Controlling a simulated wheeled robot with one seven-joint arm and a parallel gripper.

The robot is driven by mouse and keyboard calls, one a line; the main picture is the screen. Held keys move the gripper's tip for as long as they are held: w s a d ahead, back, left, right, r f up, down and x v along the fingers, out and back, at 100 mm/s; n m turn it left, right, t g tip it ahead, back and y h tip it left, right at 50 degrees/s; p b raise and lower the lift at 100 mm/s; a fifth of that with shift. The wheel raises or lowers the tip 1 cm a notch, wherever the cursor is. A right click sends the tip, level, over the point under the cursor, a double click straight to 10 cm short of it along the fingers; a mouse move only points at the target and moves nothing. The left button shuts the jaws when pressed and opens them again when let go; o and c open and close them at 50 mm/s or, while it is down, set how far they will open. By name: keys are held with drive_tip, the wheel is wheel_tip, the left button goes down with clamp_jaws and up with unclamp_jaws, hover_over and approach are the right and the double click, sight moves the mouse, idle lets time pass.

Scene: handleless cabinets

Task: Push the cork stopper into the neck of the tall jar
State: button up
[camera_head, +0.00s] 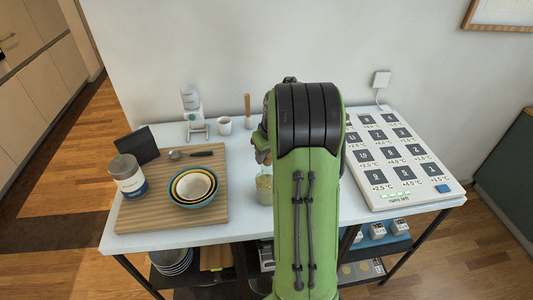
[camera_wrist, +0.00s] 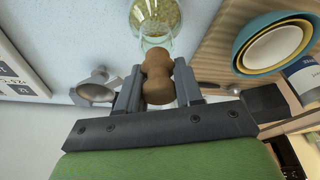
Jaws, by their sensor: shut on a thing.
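The brown cork stopper (camera_wrist: 158,84) is between the two grey fingers of my gripper (camera_wrist: 158,70) in the wrist view. My gripper is shut on it. The clear tall jar (camera_wrist: 154,20) holds yellow-green contents, and its glass neck lies just beyond the cork's end. The cork's end overlaps the neck in this view; I cannot tell whether it is inside the neck or only at the rim. In the head view the jar (camera_head: 264,190) stands on the white table, partly behind my green arm, which hides most of my gripper and the cork.
A wooden board (camera_head: 150,213) on the left carries nested bowls (camera_head: 193,187), a lidded canister (camera_head: 127,177) and a scoop (camera_head: 187,154). A white cup (camera_head: 225,126) stands behind. A white panel with dark squares (camera_head: 398,160) lies on the right. The jar is close to the board.

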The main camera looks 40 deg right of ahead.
drive_tip(key=shift+f+b, duration=0.6)
drive_tip(key=shift+f, duration=0.2)
drive_tip(key=o, duration=1.1)
drive_tip(key=shift+s, duration=0.1)
drive_tip(key=p+v, duration=0.2)
drive_tip(key=v, duration=1.4)
drive_tip(key=shift+a, duration=0.1)
drive_tip(key=shift+f, duration=0.1)
